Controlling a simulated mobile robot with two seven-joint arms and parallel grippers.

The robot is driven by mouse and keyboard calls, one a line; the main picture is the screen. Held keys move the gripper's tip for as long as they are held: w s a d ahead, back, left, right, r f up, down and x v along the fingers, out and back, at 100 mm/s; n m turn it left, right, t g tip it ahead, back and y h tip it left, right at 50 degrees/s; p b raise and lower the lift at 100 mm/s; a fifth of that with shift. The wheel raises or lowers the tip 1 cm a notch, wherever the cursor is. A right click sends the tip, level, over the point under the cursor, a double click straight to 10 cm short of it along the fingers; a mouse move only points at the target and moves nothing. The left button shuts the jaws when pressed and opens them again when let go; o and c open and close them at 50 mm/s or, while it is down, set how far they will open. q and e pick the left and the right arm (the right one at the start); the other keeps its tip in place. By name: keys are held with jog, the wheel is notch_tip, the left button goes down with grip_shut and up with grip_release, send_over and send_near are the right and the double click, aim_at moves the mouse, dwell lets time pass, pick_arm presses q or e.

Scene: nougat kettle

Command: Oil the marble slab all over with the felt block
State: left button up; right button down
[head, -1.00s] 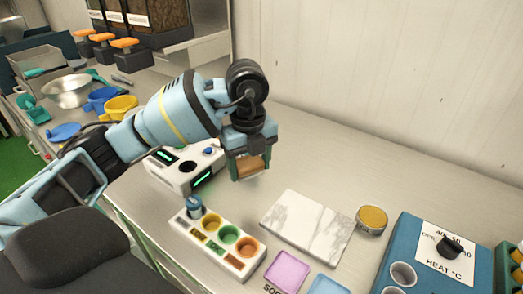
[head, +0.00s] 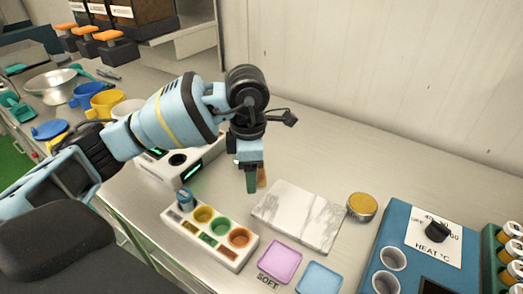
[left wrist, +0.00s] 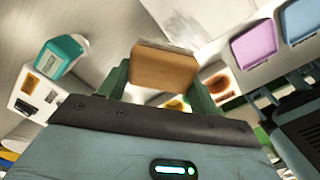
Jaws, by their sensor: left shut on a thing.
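My left gripper (head: 253,180) is shut on the felt block, a brown wooden block (left wrist: 165,67) with a thin greyish layer along its far edge. In the head view only a tan sliver of the block (head: 262,177) shows beside the green finger. The gripper hangs just past the back left corner of the marble slab (head: 297,214), seemingly above counter height. The slab is white with grey veins and lies flat on the counter; part of it also shows in the left wrist view (left wrist: 190,15). My right gripper is out of view.
A round tin with yellow contents (head: 361,206) stands right of the slab. A white holder with coloured cups (head: 210,232) is at front left. Pink (head: 281,261) and blue (head: 320,278) trays lie in front. A blue heater unit (head: 415,260) stands at right. The counter behind the slab is clear.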

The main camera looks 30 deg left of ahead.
aim_at(260, 179)
pick_arm(q)
jog(key=m, duration=0.4)
jog(key=d+m, duration=0.1)
jog(key=m, duration=0.1)
jog(key=shift+s+f, duration=0.2)
jog(key=shift+f, duration=0.05)
jog(key=m, duration=0.6)
jog(key=shift+s+d+f, duration=0.15)
jog(key=shift+d+f, duration=0.1)
jog(key=shift+d, duration=0.1)
jog(key=m, duration=0.3)
jog(key=shift+s+d+f+m, duration=0.15)
jog(key=shift+d+m, duration=0.05)
jog(key=shift+m, duration=0.2)
jog(key=m, duration=0.3)
jog(key=shift+s+d+f+m, duration=0.1)
jog(key=shift+d+f+m, duration=0.05)
jog(key=shift+d+m, duration=0.2)
jog(key=m, duration=0.5)
jog(key=shift+s+d+f, duration=0.15)
jog(key=shift+d+f, duration=0.05)
jog(key=shift+d, duration=0.05)
jog(key=shift+s, duration=0.15)
